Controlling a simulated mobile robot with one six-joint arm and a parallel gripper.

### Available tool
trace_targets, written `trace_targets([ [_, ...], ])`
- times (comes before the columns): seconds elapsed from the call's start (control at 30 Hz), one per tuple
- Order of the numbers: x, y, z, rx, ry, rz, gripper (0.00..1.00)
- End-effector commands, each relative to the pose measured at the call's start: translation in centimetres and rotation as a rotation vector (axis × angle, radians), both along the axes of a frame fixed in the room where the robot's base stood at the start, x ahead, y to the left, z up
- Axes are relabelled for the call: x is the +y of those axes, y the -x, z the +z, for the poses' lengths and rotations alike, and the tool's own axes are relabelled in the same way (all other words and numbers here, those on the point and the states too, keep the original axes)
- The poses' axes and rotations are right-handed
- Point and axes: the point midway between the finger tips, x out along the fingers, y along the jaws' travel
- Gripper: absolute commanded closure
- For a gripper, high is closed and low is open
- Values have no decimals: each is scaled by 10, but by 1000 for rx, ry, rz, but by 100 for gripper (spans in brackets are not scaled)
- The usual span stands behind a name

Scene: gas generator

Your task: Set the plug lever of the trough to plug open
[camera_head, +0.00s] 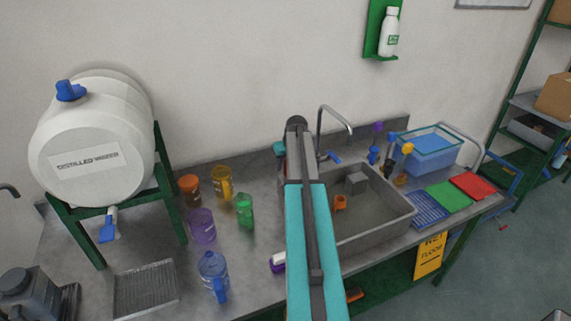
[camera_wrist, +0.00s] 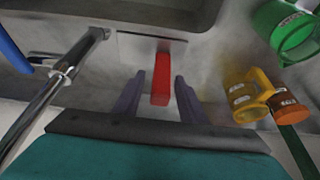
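A red lever (camera_wrist: 160,82) shows in the middle of the wrist view, on a light plate (camera_wrist: 140,46) beside the trough's edge. It is most likely the plug lever. My gripper (camera_wrist: 159,90) is open, with one dark finger on each side of the lever. Gaps show between the lever and both fingers; I cannot tell their height relative to it. The trough (camera_head: 398,222) is the grey sink in the head view, and its rim side shows at the top of the wrist view (camera_wrist: 110,12). In the head view my arm hides the lever and my fingertips.
The tap (camera_wrist: 62,78) stands left of my gripper in the wrist view. A yellow mug (camera_wrist: 240,95), an orange-brown container (camera_wrist: 289,107) and a green mug (camera_wrist: 285,30) stand to the right. In the head view, an orange cup (camera_head: 340,203) lies in the trough.

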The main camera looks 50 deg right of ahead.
Motion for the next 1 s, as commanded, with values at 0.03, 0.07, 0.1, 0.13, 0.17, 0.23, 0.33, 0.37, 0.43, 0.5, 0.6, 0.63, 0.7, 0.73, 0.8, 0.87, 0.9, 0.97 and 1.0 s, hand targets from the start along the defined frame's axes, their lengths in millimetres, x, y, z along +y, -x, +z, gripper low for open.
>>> trace_targets([
  [0.03, 0, -1, -2, 1, -1, 0, 62],
  [0.07, 0, -1, -3, 1, -1, 0, 62],
  [0.1, 0, -2, -4, 1, -1, 0, 62],
  [0.13, 0, -2, -5, 1, -1, 0, 62],
  [0.17, 0, -2, -5, 1, 0, 0, 62],
  [0.23, -1, -2, -6, 1, 0, 0, 62],
  [0.33, -1, -2, -6, 0, 0, 0, 62],
  [0.37, -1, -2, -6, 0, 0, 0, 62],
  [0.43, -1, -2, -6, 0, 0, 0, 62],
  [0.5, -1, -2, -6, 0, 0, 0, 74],
  [0.6, -1, -2, -6, 0, 0, 0, 91],
  [0.63, 0, -2, -6, 0, 0, 0, 96],
  [0.7, -1, -2, -6, 0, 0, 0, 100],
  [0.73, -1, -2, -6, 0, 0, 0, 100],
  [0.8, -1, -2, -6, 0, 0, 0, 100],
  [0.87, 0, -2, -6, 0, -1, 0, 100],
  [0.9, 0, -2, -6, -1, -2, 1, 100],
  [0.97, 1, -4, -6, -1, -6, 4, 100],
  [1.0, 3, -5, -6, -3, -11, 6, 100],
])
